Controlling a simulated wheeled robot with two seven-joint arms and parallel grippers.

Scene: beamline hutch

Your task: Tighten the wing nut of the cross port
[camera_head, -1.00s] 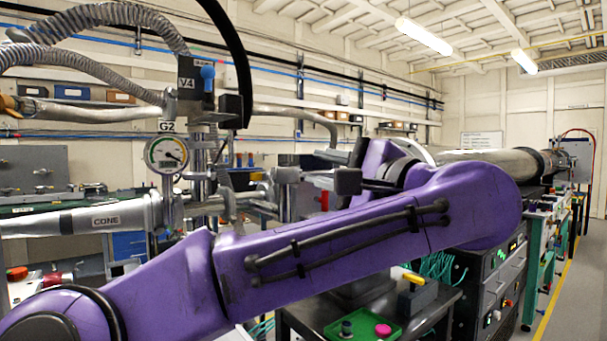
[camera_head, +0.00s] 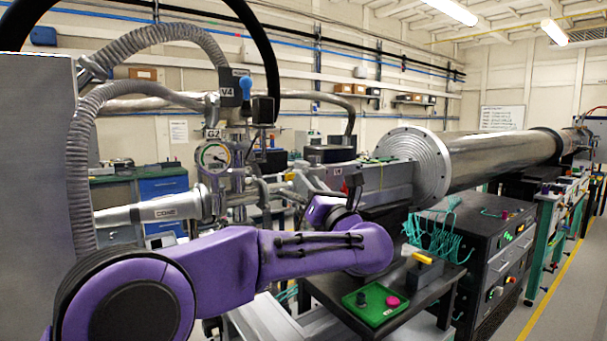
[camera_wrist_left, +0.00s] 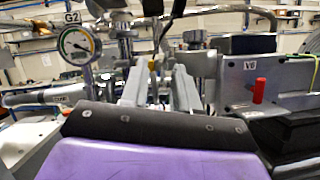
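The metal cross port pipework (camera_head: 238,185) stands left of the middle in the head view, below the gauge marked G2 (camera_head: 214,155). My purple left arm reaches in from the left. Its gripper (camera_head: 298,182) is just right of the pipework, small and partly hidden by my wrist. In the left wrist view the two grey fingers (camera_wrist_left: 158,88) stand apart with a gap between them. A small yellowish part (camera_wrist_left: 153,65), possibly the wing nut, shows beyond the gap. I cannot tell whether the fingers touch anything. My right gripper is not in view.
A cone-marked pipe (camera_head: 160,210) runs left from the pipework. A blue-topped V4 valve (camera_head: 246,88) and grey hoses are above. A grey box with a red lever (camera_wrist_left: 258,90) stands right. A green tray (camera_head: 370,305) lies on a dark cart below. An aisle runs along the far right.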

